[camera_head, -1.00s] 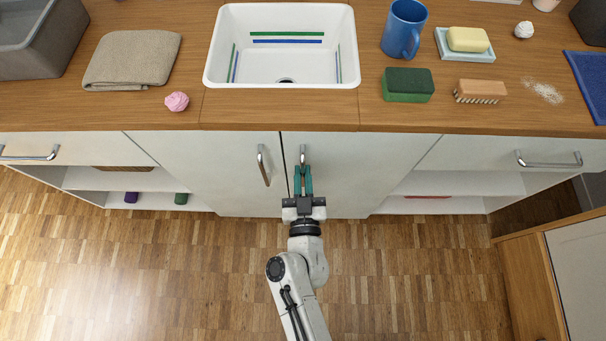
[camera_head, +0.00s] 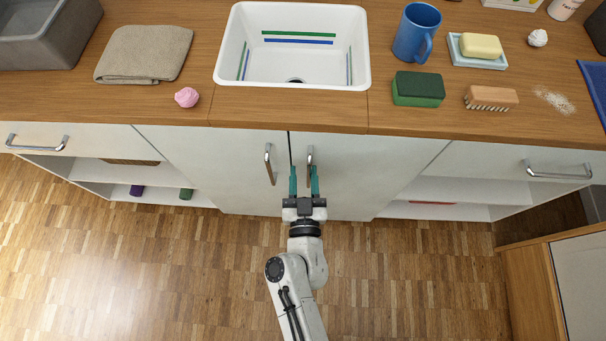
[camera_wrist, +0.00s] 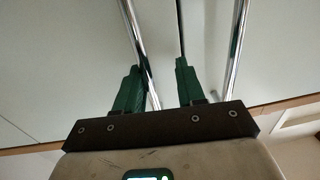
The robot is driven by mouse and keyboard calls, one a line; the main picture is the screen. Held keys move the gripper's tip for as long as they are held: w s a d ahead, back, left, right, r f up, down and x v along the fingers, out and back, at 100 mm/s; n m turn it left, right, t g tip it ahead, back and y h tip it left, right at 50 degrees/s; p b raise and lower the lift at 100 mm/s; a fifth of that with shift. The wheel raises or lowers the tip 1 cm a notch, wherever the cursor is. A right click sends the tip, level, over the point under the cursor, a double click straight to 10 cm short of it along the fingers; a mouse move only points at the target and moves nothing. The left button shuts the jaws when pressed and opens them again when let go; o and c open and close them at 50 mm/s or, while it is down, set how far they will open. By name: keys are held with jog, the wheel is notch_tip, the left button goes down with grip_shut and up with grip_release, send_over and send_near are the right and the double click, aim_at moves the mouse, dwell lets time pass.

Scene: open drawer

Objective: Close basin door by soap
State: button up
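The right-hand white basin door (camera_head: 362,165), on the side of the soap (camera_head: 480,46), looks shut or nearly so; a dark seam separates it from the left basin door (camera_head: 222,165). I cannot tell whether a small gap is left. My gripper (camera_head: 304,180) is open at the right door's upright chrome handle (camera_head: 310,156). The handle lies between the fingers, close to the right one. In the wrist view that handle (camera_wrist: 136,45) runs beside the left green finger, between the fingers (camera_wrist: 157,85); contact is unclear. The other door's handle (camera_wrist: 235,50) is outside the fingers.
The white basin (camera_head: 291,75) is set in the wooden counter (camera_head: 290,112) above the doors. A green sponge (camera_head: 418,88), brush (camera_head: 490,97) and blue mug (camera_head: 415,32) stand to the right. A wooden cabinet (camera_head: 525,290) stands at the lower right. The floor around my arm is clear.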

jog(key=s, duration=1)
jog(key=shift+s+d, duration=0.35)
jog(key=shift+d, duration=0.05)
jog(key=w+d+n+g+y+p, duration=0.1)
jog(key=d+n+g+y+p, duration=0.2)
jog(key=d+g, duration=0.7)
jog(key=s+d+r+m+g+h+p, duration=0.1)
jog(key=s+d+r+m+g+h, duration=0.1)
jog(key=s+d, duration=0.3)
jog(key=s+d+r+m+g+h+p, duration=0.1)
jog(key=s+d+r+g, duration=0.3)
jog(key=d, duration=0.9)
jog(key=shift+s+r+m+g+h, duration=0.2)
jog(key=shift+s+m+g+h, duration=0.35)
jog(key=shift+s+h, duration=0.2)
